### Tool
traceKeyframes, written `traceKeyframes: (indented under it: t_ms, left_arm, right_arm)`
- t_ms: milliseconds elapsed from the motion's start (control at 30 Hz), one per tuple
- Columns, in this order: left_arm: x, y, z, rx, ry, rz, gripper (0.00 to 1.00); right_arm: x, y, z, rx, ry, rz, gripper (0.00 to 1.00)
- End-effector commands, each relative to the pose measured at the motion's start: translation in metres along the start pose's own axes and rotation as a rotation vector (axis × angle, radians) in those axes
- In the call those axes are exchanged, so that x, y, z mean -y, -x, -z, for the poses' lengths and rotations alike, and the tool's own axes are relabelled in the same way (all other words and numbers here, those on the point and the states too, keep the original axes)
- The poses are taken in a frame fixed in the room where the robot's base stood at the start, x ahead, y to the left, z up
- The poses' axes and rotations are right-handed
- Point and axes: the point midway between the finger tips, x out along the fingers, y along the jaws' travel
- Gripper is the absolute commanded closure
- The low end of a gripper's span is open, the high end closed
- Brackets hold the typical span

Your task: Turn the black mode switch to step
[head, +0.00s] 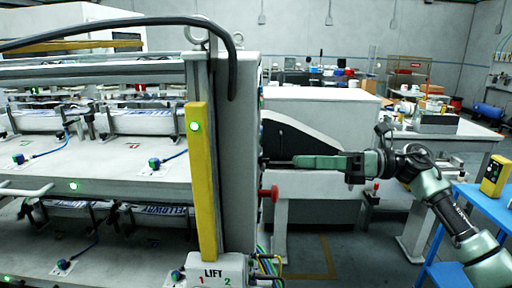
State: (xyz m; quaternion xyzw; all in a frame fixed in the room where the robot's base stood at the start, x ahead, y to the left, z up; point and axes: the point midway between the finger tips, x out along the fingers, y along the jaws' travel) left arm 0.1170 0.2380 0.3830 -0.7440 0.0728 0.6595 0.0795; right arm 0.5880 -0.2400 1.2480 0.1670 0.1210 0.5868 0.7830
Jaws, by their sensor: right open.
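My right gripper (272,161) reaches in from the right in the head view, with its thin dark fingertips pointing left. It is open, and its tips are at or very close to the side face of the grey machine cabinet (233,150). That face is seen almost edge-on, so I cannot tell whether the fingers touch it. The black mode switch cannot be made out; its position and setting cannot be read from here. My left gripper is not in view.
A red knob (269,193) sticks out from the cabinet's side just below my right gripper. A yellow post (203,180) and a LIFT box (217,269) stand at the cabinet's front. A blue table (487,206) is at the right. A pale machine (318,117) stands behind.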

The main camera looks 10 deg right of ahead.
Motion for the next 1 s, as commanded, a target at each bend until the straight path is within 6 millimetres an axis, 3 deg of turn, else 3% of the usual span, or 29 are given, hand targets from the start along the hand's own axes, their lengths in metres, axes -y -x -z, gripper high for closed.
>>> traceKeyframes:
  t_ms: [167, 300, 400, 600, 767, 900, 933, 1000]
  left_arm:
    - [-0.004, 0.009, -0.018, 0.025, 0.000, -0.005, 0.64]
    - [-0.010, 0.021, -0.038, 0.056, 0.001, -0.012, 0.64]
    - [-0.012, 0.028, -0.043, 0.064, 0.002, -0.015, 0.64]
    - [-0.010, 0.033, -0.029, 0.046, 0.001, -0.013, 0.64]
    - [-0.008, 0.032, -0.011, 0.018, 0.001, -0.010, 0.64]
    - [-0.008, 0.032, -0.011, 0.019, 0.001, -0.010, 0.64]
    - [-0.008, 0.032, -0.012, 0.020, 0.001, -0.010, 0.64]
    - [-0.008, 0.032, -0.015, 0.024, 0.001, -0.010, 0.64]
  right_arm:
    - [-0.005, -0.015, -0.003, -0.017, 0.020, -0.004, 0.47]
    - [-0.006, -0.038, -0.004, -0.016, 0.018, -0.005, 0.47]
    - [-0.006, -0.054, -0.003, -0.014, 0.017, -0.005, 0.47]
    - [-0.004, -0.074, -0.001, -0.014, 0.016, -0.003, 0.47]
    - [-0.004, -0.077, 0.000, -0.013, 0.016, -0.001, 0.47]
    - [-0.004, -0.077, 0.000, -0.013, 0.016, -0.001, 0.47]
    - [-0.004, -0.077, 0.000, -0.012, 0.016, -0.001, 0.50]
    - [-0.004, -0.077, 0.000, -0.012, 0.016, -0.001, 0.69]
